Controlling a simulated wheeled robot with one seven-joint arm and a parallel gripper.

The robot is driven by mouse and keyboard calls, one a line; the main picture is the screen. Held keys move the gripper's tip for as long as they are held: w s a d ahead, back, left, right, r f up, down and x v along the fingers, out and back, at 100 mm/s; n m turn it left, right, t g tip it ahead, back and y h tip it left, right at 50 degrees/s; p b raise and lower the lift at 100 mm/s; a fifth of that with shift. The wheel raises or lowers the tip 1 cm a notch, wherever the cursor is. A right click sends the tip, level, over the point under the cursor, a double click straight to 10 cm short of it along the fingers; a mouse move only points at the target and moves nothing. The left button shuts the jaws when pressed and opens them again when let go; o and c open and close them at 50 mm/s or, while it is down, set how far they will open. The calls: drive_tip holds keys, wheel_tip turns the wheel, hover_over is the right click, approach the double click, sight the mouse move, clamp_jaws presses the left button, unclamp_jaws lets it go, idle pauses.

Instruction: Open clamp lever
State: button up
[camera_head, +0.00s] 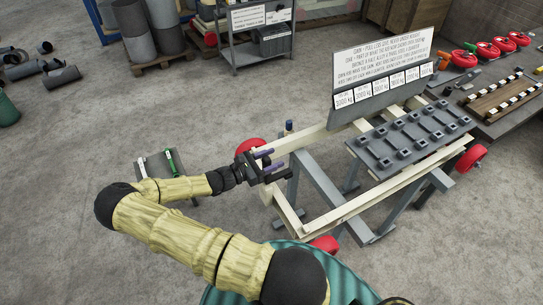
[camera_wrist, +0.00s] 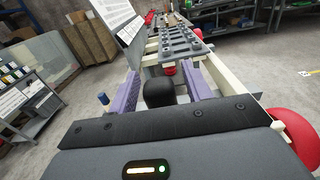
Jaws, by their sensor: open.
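My gripper (camera_head: 268,160) is at the left end of the cart frame, its purple fingers pointing along the frame. In the wrist view my gripper (camera_wrist: 162,74) is open, with a finger on each side of a black rounded knob (camera_wrist: 159,93). The knob looks like the end of the clamp lever, but its shaft is hidden. I see a gap between the knob and each finger; whether it touches anything is not clear. In the head view my gripper hides this knob.
The cart carries a grey slotted plate (camera_head: 410,137) and a sign board (camera_head: 383,78). A small blue-topped post (camera_head: 289,126) stands just beyond my gripper. Red wheels (camera_head: 251,148) flank the frame. A bench (camera_head: 503,124) with red handwheels is at right.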

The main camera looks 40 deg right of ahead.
drive_tip(key=shift+d, duration=0.1)
clamp_jaws()
